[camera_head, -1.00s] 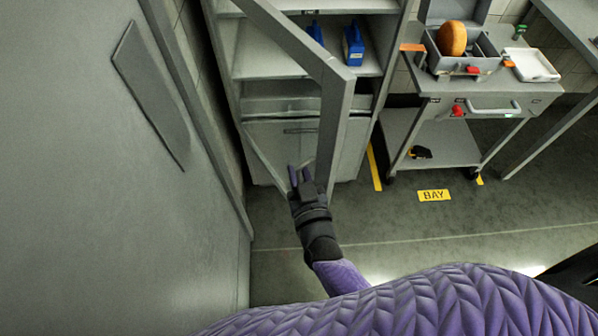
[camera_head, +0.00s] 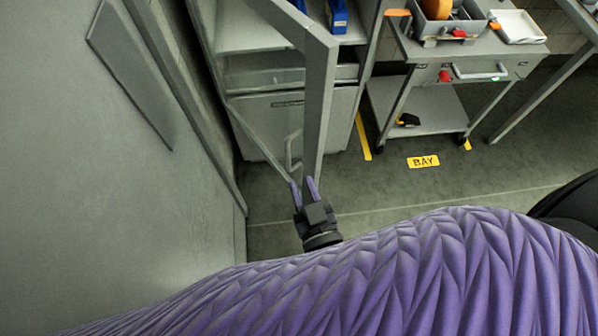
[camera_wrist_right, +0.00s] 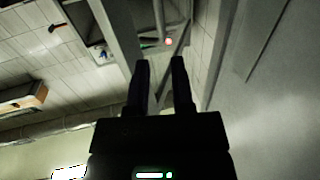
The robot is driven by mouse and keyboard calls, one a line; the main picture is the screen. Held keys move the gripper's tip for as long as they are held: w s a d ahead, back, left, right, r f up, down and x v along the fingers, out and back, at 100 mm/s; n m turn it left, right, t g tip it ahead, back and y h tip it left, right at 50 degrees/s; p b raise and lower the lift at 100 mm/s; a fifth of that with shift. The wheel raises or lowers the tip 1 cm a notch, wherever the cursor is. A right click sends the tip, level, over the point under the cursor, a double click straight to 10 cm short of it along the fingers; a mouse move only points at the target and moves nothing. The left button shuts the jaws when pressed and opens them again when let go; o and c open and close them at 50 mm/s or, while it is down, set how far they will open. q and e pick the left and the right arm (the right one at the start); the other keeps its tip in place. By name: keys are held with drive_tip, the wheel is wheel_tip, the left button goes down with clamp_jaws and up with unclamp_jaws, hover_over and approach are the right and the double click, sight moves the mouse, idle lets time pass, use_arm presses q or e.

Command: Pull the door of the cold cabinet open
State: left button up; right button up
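The cold cabinet (camera_head: 236,35) stands at the top centre of the head view. Its framed door (camera_head: 319,100) stands swung out from the cabinet front toward me, so the shelves show behind it. A bar handle (camera_head: 289,150) is on the door near its lower free edge. My right gripper (camera_head: 304,183) is just below the handle, near the door's bottom corner. Its two fingers are apart, and I see nothing held between them. They also show apart in the right wrist view (camera_wrist_right: 161,65). My left gripper is not in view.
Blue items (camera_head: 337,17) stand on a cabinet shelf. A trolley (camera_head: 440,75) with a grey box and white tray (camera_head: 518,27) stands to the right. A grey wall-like panel (camera_head: 90,200) fills the left. The floor around the yellow BAY mark (camera_head: 423,162) is clear.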

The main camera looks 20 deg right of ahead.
drive_tip(key=shift+c, duration=0.4)
drive_tip(key=d+f+m+y+b, duration=0.1)
drive_tip(key=d, duration=0.1)
drive_tip(key=d+m+y+b, duration=0.1)
drive_tip(key=y, duration=0.1)
drive_tip(key=d+f+m+y+b, duration=0.1)
drive_tip(key=d+b, duration=0.1)
drive_tip(key=shift+w+d+f+t+y, duration=0.2)
drive_tip(key=shift+d+f+t+y, duration=0.1)
clamp_jaws()
drive_tip(key=d+m+g+y+b, duration=0.45)
drive_tip(key=d+m, duration=0.35)
drive_tip(key=d, duration=0.4)
drive_tip(key=w+a+p, duration=0.1)
drive_tip(key=w+a, duration=0.6)
drive_tip(key=a, duration=0.2)
drive_tip(key=shift+w+a+r+t+y, duration=0.2)
drive_tip(key=shift+w+r+t+y, duration=0.15)
drive_tip(key=shift+w+r+t, duration=0.1)
drive_tip(key=shift+s, duration=0.1)
